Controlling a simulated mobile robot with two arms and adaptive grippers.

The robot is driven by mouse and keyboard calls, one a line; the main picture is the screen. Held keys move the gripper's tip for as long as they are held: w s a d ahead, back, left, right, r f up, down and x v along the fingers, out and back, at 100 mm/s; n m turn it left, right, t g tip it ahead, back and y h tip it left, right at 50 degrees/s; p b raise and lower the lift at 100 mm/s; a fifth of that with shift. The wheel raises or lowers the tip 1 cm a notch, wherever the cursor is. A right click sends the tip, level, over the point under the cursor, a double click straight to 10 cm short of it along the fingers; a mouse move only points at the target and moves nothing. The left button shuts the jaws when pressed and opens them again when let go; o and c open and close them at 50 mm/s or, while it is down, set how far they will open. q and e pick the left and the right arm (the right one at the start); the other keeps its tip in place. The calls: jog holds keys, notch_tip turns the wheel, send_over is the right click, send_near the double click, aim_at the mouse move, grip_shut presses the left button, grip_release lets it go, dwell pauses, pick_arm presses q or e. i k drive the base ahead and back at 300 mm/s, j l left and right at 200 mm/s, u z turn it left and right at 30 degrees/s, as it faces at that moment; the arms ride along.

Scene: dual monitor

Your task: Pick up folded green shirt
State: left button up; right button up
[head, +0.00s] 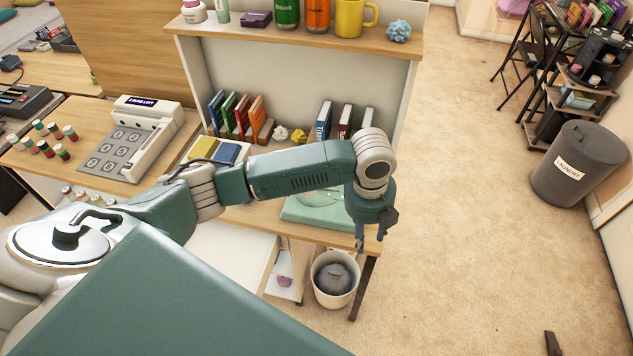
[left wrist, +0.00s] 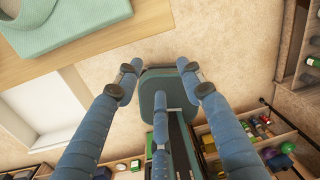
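The folded green shirt (head: 308,211) lies flat on the wooden desk (head: 258,216), near its right end. It is pale green, and my left arm partly covers it in the head view. It also shows at the top left of the left wrist view (left wrist: 72,20), cut off by the frame edge. My left gripper (head: 372,235) is just right of the shirt, at the desk's right edge. In the left wrist view my left gripper (left wrist: 159,70) has its fingers spread, with nothing between them. The shirt is apart from the fingers. My right gripper is not in view.
A shelf (head: 290,45) with books, cans and a yellow mug (head: 354,18) stands behind the shirt. A white bin (head: 335,283) stands below the desk edge. Carpet to the right is open, up to a grey laundry bin (head: 580,160).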

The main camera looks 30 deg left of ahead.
aim_at(326, 208)
jog(key=i+j, duration=0.15)
jog(key=j, duration=0.25)
jog(key=i+j, duration=0.15)
jog(key=j, duration=0.25)
jog(key=i+j, duration=0.15)
jog(key=j, duration=0.25)
